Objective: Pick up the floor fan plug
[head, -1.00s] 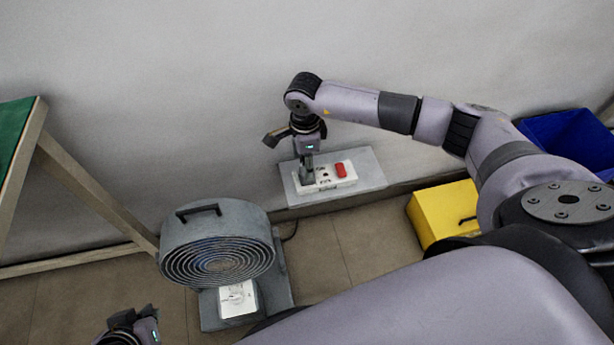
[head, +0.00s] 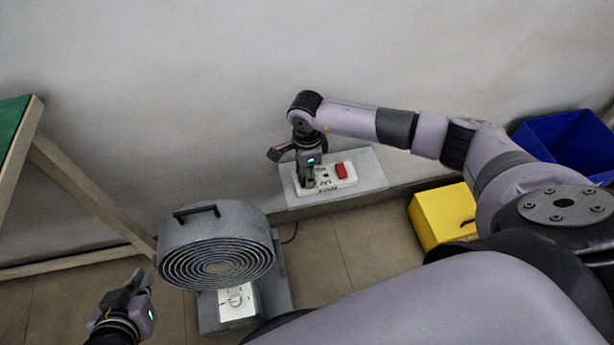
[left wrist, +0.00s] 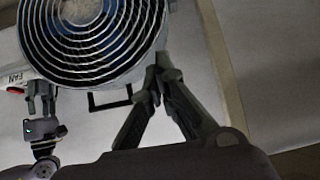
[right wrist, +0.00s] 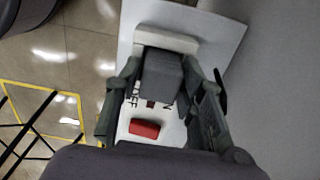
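The floor fan plug (right wrist: 162,78) is a dark grey block standing on the white socket strip (right wrist: 165,130), which has a red switch and OFF lettering. In the right wrist view my right gripper (right wrist: 161,70) points down at the strip, its two fingers apart on either side of the plug. I see no clear grip on it. In the head view this gripper (head: 308,180) covers the plug at the strip's left end. The round grey floor fan (head: 215,255) stands left of it. My left gripper (head: 138,285) is left of the fan, empty, its fingertips together in the left wrist view (left wrist: 163,65).
The strip lies on a grey slab (head: 365,170) against the wall. A yellow box (head: 440,215) and a blue bin (head: 560,145) stand to the right. A wooden frame (head: 85,190) with a green panel is at the left. A dark cable (head: 291,232) shows beside the fan.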

